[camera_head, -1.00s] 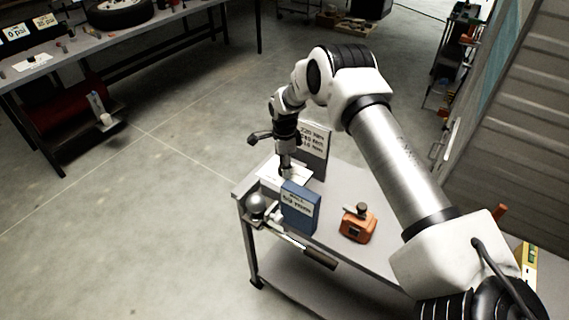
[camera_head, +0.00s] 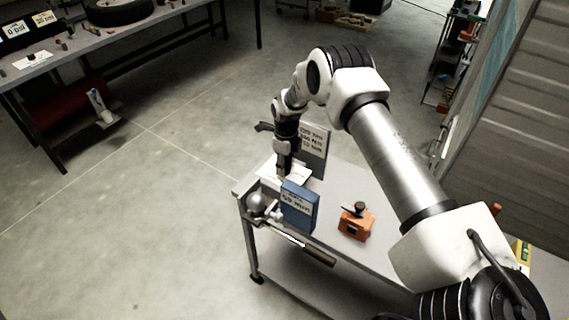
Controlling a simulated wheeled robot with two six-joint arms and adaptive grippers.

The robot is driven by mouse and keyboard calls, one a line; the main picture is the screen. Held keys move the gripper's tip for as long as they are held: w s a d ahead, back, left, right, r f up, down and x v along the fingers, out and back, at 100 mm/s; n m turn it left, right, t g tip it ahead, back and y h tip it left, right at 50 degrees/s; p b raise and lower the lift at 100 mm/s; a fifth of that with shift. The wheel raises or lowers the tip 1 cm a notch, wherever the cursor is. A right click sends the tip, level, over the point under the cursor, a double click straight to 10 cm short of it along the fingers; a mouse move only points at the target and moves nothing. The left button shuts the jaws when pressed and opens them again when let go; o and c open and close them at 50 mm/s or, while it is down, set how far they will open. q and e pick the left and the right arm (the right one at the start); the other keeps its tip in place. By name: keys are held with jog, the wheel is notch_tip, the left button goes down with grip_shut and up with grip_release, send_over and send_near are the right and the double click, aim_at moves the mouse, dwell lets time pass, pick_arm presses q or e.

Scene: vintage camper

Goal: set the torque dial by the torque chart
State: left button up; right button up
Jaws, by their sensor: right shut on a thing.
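A blue box (camera_head: 299,209) with a pale label stands near the front left corner of the grey cart. Its label seems to read in Nm, but the figure is too small to be sure of. A grey board with a white card of several Nm lines, the torque chart (camera_head: 313,140), stands behind it, partly covered by my arm. My right gripper (camera_head: 284,174) points down just behind the blue box, over a white sheet. It is shut on a small part, seemingly the torque dial, which the box and the fingers hide. My left gripper is out of view.
An orange block with a dark knob (camera_head: 356,222) stands on the cart (camera_head: 345,185), right of the blue box. A grey ball (camera_head: 257,204) sits at the cart's left corner. A workbench (camera_head: 100,38) with a tire is at the upper left. The floor between is clear.

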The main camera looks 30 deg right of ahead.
aim_at(286, 165)
jog(key=shift+s+f, duration=0.25)
jog(key=o, duration=1.1)
jog(key=shift+o, duration=0.2)
jog(key=shift+w+r, duration=0.1)
jog(key=shift+w, duration=0.05)
jog(key=shift+r, duration=0.2)
notch_tip(286, 165, up, 12)
jog(key=shift+w+d+f, duration=0.15)
jog(key=shift+d+f, duration=0.05)
jog(key=shift+d, duration=0.1)
